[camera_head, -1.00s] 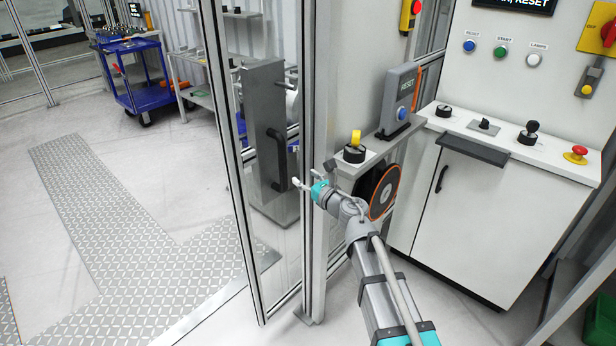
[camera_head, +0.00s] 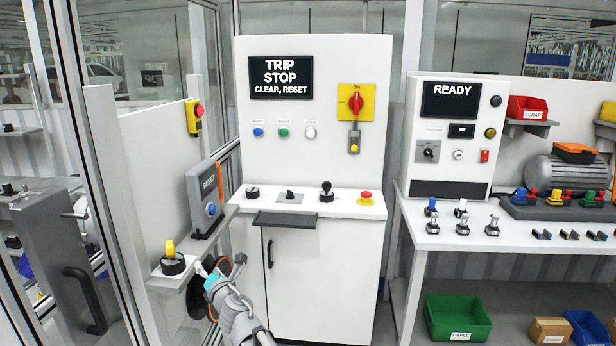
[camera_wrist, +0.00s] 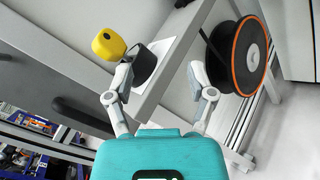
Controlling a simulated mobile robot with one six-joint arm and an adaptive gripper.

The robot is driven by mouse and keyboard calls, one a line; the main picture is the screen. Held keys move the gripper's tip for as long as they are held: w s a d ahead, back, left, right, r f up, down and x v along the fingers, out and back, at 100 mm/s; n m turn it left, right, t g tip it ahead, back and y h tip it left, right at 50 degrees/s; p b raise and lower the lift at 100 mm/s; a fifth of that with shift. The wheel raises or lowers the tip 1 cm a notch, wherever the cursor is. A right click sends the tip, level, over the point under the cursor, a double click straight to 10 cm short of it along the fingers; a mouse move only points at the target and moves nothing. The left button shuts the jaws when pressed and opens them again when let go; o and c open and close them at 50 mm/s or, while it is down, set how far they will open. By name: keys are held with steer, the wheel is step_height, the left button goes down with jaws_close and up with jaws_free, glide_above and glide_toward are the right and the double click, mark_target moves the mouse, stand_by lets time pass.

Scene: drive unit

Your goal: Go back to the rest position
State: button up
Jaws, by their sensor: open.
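My gripper (camera_head: 218,267) is at the lower left of the head view, in front of a small shelf (camera_head: 196,258) on the side post. In the wrist view my gripper (camera_wrist: 160,90) has its two fingers spread apart with nothing held between them. A yellow-handled black knob (camera_head: 171,260) sits on the shelf, just left of the gripper. In the wrist view the yellow handle (camera_wrist: 109,44) shows beyond the left finger; I cannot tell whether they touch. A black and orange reel (camera_wrist: 247,56) is beyond the right finger, under the shelf.
A white control cabinet (camera_head: 335,110) reads TRIP STOP, with knobs and a red button (camera_head: 366,196) on its ledge. A workbench (camera_head: 440,235) with a READY panel is at right. A glass door (camera_head: 95,150) is at left.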

steer(key=w+d+f+m+h+p, duration=0.1)
steer(key=w+d+m+h, duration=0.1)
steer(key=d+m+h, duration=0.55)
steer(key=w+d+f+m+h+p, duration=0.2)
steer(key=d+m, duration=0.6)
steer(key=d, duration=0.7)
steer(key=s+d+f+m+g+h+p, duration=0.1)
steer(key=s+d+f+m+g+h, duration=0.2)
steer(key=d, duration=0.4)
steer(key=s+d+f+m+g+h+p, duration=0.1)
steer(key=s+d+f+m+g, duration=0.15)
steer(key=d+m, duration=0.35)
steer(key=s+d+m+g+y+p, duration=0.1)
steer(key=s+d+m+g, duration=0.3)
steer(key=s, duration=0.3)
steer(key=s+d+f+m+g+y+p, duration=0.1)
steer(key=s+d+m+g, duration=0.3)
steer(key=s, duration=0.4)
steer(key=shift+s+d+f+m+g+y+p, duration=0.25)
steer(key=shift+m+g+y+p, duration=0.4)
steer(key=shift+m, duration=0.6)
